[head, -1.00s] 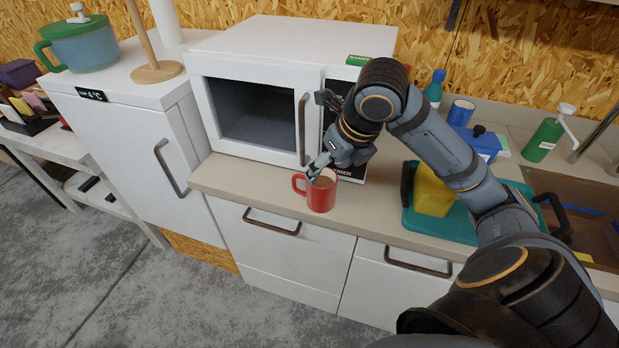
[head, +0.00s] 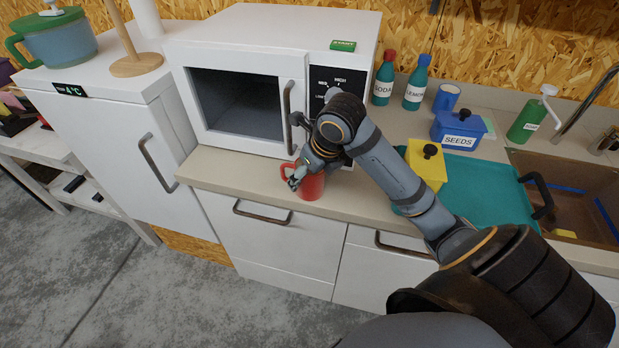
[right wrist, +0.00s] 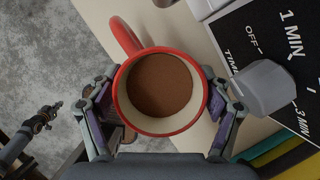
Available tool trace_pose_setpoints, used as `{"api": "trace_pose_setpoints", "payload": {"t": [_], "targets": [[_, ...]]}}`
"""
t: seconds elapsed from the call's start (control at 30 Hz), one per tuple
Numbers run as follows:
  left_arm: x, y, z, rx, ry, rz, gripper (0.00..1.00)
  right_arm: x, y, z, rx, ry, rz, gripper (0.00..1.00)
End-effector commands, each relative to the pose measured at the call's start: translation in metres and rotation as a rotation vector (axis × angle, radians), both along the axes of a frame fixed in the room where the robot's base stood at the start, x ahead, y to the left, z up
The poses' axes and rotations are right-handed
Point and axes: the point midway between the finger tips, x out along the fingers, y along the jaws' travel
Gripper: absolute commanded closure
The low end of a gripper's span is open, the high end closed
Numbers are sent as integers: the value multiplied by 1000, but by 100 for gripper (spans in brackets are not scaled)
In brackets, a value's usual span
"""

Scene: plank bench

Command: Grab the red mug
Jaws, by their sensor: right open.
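The red mug (head: 313,188) stands upright near the front edge of the counter, below the microwave, partly covered by my right gripper (head: 298,178) in the head view. In the right wrist view the mug (right wrist: 158,130) is seen from above, with brown contents and its handle pointing to the upper left. My right gripper (right wrist: 165,112) is open, with one finger on each side of the mug, close to its wall. Whether the fingers touch it I cannot tell. My left gripper (right wrist: 46,118) shows small at the left of the right wrist view; its jaws are unclear.
The microwave (head: 235,62) stands just behind the mug, with its handle (head: 289,117) close to my right wrist. A teal tray (head: 490,203) and a yellow canister (head: 425,165) are to the right. Seeds box (head: 459,132), bottles and sink lie further right.

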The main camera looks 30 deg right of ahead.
Motion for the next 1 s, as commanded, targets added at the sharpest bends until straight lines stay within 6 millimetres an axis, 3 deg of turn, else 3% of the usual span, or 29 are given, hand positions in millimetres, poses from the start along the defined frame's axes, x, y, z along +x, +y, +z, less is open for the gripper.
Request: {"api": "trace_pose_setpoints", "payload": {"t": [0.27, 0.73, 1.0], "targets": [[-3, 0, -1, 0, 6, 0, 100, 1, 0, -3, -2, -1, 1, 24], [-5, 0, -1, 0, 9, 1, 100, 1, 0, -3, -2, -1, 0, 87], [-5, 0, 0, 0, 9, 1, 100, 2, 0, -1, -2, -3, 0, 87]]}}
